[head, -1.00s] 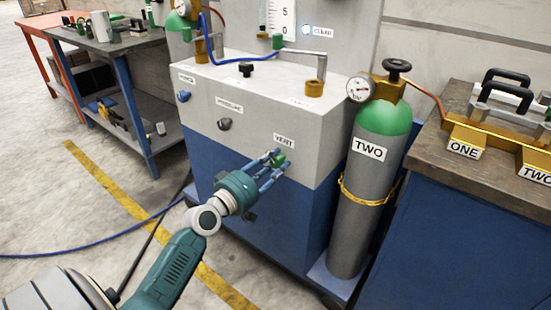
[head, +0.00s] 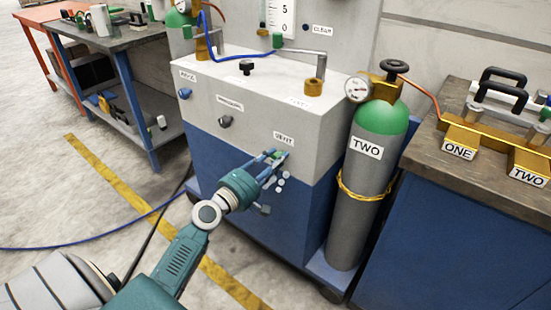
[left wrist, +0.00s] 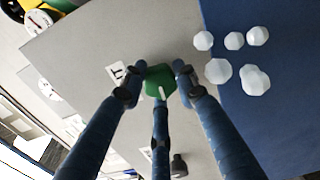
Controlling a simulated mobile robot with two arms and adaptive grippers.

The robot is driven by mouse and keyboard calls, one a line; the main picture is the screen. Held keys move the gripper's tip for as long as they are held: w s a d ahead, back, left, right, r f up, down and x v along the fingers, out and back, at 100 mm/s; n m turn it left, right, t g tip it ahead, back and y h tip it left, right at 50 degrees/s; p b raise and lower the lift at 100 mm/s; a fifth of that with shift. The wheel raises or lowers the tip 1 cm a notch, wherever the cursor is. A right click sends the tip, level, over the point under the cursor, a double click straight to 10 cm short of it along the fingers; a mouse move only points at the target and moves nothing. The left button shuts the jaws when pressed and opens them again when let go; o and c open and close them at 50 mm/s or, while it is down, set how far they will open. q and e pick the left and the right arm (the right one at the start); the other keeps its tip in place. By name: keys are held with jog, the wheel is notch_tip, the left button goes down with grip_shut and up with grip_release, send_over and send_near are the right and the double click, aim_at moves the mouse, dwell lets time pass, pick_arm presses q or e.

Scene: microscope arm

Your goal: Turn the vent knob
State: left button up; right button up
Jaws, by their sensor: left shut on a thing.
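The green vent knob (head: 280,154) sits on the front of the grey cabinet (head: 255,115), just below the VENT label (head: 284,138). It fills the middle of the left wrist view (left wrist: 160,80), with a short white mark on its near edge. My left gripper (head: 273,158) has its blue fingers closed around the knob; the three fingers also show in the left wrist view (left wrist: 155,86). Several pale white blobs (left wrist: 219,70) float beside the knob, and they show in the head view (head: 281,179) just below it. My right gripper is not in view.
A gas cylinder (head: 354,205) labelled TWO stands right of the cabinet. A workbench with gold blocks (head: 460,142) is at the right. The floor at left is mostly open.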

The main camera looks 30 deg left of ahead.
pick_arm(q)
jog(key=shift+a+r+n, duration=0.15)
jog(key=shift+a+n, duration=0.15)
jog(key=shift+n, duration=0.3)
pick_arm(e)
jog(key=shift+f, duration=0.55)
pick_arm(q)
jog(key=o, duration=1.1)
jog(key=shift+o, duration=0.4)
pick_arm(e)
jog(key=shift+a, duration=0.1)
pick_arm(q)
jog(key=shift+s+d, duration=0.1)
jog(key=s+a, duration=0.1)
jog(key=s, duration=1.1)
